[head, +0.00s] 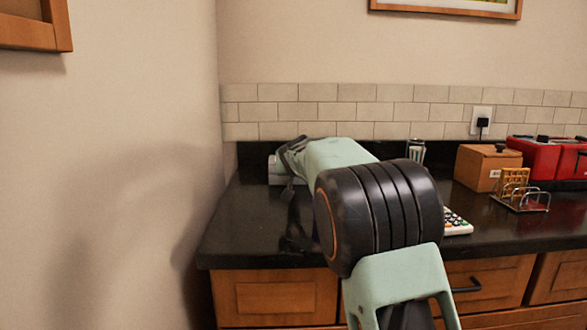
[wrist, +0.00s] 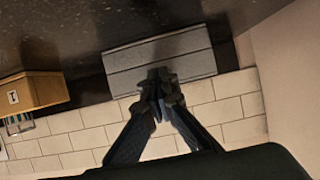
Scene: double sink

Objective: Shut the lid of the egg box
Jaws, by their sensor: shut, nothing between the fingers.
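The egg box (wrist: 130,62) is a grey, ridged rectangular box on the dark counter, close to the tiled wall, in the wrist view. In the head view only a pale edge of the egg box (head: 274,172) shows at the counter's back left corner, behind my gripper. My gripper (wrist: 160,76) is shut and empty. Its fingertips overlap the wall-side edge of the box in the wrist view; I cannot tell if they touch it. In the head view my gripper (head: 288,188) is partly hidden by my arm. I cannot tell whether the lid is fully down.
A tiled wall (head: 300,112) stands behind the counter, and a plain wall (head: 110,170) is on the left. To the right are a wooden box (head: 480,167), a toast rack (head: 520,195), a red toaster (head: 545,160) and a white keypad (head: 456,224). The front left counter (head: 245,225) is clear.

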